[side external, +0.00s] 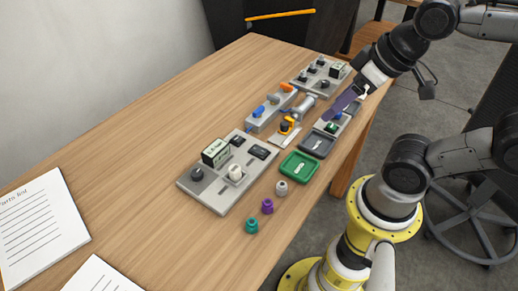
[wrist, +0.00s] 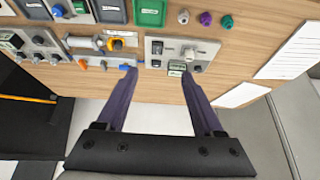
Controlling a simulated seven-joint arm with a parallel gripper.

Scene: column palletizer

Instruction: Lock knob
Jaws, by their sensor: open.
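Several knobs show, and I cannot tell which one is the lock knob. The near grey panel (side external: 222,202) carries a black knob (side external: 197,173), a pale knob (side external: 235,172) and a small display box (side external: 215,152). The far panel (side external: 302,84) holds several dark knobs. My gripper (side external: 345,101) is high over the table's right side. In the wrist view its purple fingers (wrist: 160,75) are wide apart and empty, clear of every knob.
Loose grey (side external: 281,187), purple (side external: 267,206) and teal (side external: 251,226) pieces stand near the table's front edge. A green tray (side external: 287,170) and a dark tray (side external: 318,146) lie beside the panels. A grey block (side external: 262,119) has blue and orange handles.

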